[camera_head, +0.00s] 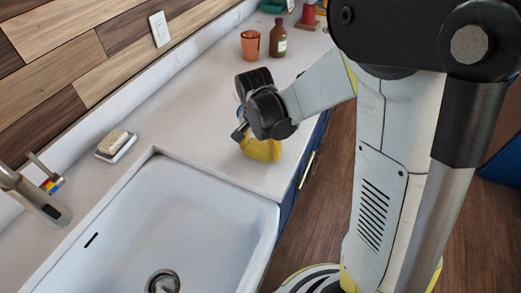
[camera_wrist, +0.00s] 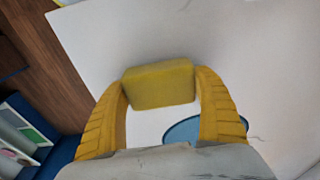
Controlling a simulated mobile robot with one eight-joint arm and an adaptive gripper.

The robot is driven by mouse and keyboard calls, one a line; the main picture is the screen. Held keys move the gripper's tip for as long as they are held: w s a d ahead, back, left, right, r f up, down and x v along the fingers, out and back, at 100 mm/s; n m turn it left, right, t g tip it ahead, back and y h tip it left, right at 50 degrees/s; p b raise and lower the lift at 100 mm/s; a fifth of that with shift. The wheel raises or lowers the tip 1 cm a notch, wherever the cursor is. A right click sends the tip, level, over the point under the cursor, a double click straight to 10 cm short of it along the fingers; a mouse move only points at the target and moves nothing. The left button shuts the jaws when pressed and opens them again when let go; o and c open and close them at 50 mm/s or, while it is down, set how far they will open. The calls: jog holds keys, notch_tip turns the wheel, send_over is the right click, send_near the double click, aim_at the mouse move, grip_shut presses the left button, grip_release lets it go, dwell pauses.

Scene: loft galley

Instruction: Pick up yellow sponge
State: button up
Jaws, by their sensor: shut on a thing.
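The yellow sponge (camera_wrist: 160,85) is a small block between the two ribbed yellow fingers of my gripper (camera_wrist: 161,90) in the wrist view. The fingers press on its left and right ends, so my gripper is shut on it. In the head view my gripper (camera_head: 262,148) is low over the white counter, just right of the sink. There its yellow fingers and the sponge blend together, and I cannot tell them apart. Whether the sponge still touches the counter is unclear.
A white sink (camera_head: 190,215) fills the lower left, with a faucet (camera_head: 35,195) and a soap dish (camera_head: 116,146). An orange cup (camera_head: 250,45) and brown bottle (camera_head: 278,38) stand farther back. A blue round thing (camera_wrist: 188,130) is partly hidden by my gripper.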

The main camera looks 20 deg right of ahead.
aim_at(265, 146)
jog(key=r, duration=0.1)
jog(key=r+p, duration=0.1)
jog(key=r, duration=0.1)
jog(key=d+r+p, duration=0.1)
jog(key=r, duration=0.1)
jog(key=shift+s, duration=0.25)
jog(key=s+d+r+p, duration=0.3)
jog(key=s+d+r, duration=0.2)
jog(key=d, duration=0.4)
jog(key=shift+s+r, duration=0.25)
jog(key=shift+r, duration=0.2)
jog(key=shift+c, duration=0.3)
